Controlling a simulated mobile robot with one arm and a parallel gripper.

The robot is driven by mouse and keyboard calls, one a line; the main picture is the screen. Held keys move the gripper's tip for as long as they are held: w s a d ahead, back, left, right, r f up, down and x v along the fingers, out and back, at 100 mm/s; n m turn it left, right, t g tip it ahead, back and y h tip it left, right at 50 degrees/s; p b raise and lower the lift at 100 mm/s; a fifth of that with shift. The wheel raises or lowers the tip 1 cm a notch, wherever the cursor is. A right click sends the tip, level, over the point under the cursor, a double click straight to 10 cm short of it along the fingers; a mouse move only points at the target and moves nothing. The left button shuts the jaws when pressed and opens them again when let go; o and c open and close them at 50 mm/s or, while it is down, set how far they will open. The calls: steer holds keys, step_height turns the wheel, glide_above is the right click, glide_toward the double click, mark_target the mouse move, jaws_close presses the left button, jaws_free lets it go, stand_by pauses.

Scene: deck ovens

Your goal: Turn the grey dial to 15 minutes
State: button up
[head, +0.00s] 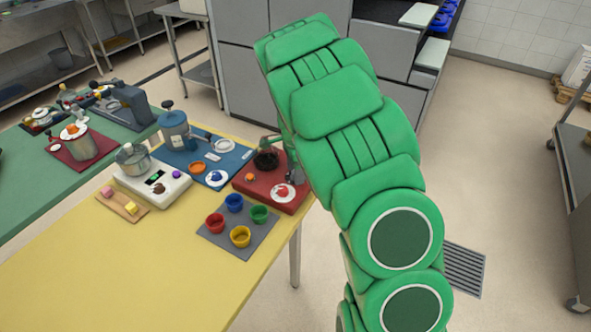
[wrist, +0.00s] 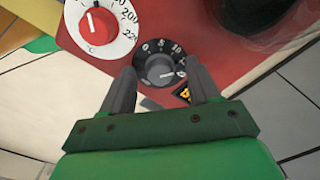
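The grey dial (wrist: 158,70) shows in the wrist view as a dark disc with white numbers 0, 5 and 10 along its top. Its white pointer mark points right, past the 10; the figure there is not readable, close to my right finger. My gripper (wrist: 160,76) has its two grey fingers apart, one at each side of the dial, with a gap to the central knob. Whether a fingertip touches the disc's edge I cannot tell. In the head view the red unit (head: 250,187) carrying the dial stands on the table; my green arm hides the dial there.
A red knob on a white temperature plate (wrist: 124,33) sits left of the grey dial. A dark round pot (wrist: 250,12) is at upper right. In the head view, coloured cups on a grey mat (head: 258,240) lie in front, and a blue unit (head: 228,157) stands left.

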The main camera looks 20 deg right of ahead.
steer(key=shift+r, duration=0.1)
step_height(320, 180, up, 7)
steer(key=shift+f, duration=0.1)
steer(key=shift+r, duration=0.4)
stand_by(0.5)
steer(key=shift+s+r, duration=0.2)
steer(key=shift+s, duration=0.05)
steer(key=s+a+r+n+g+y, duration=0.1)
steer(key=s+a+r+n, duration=0.25)
steer(key=s, duration=0.65)
steer(key=s+a+r+n, duration=0.2)
steer(key=s+r+n, duration=0.25)
steer(key=s, duration=0.55)
steer(key=s+a+r+n+g+y, duration=0.15)
steer(key=s+r+n, duration=0.3)
steer(key=s, duration=0.55)
steer(key=s+d+n+h, duration=0.2)
steer(key=s+n, duration=0.2)
steer(key=s, duration=0.8)
steer(key=shift+d+f+t, duration=0.3)
steer(key=shift+d+t, duration=0.05)
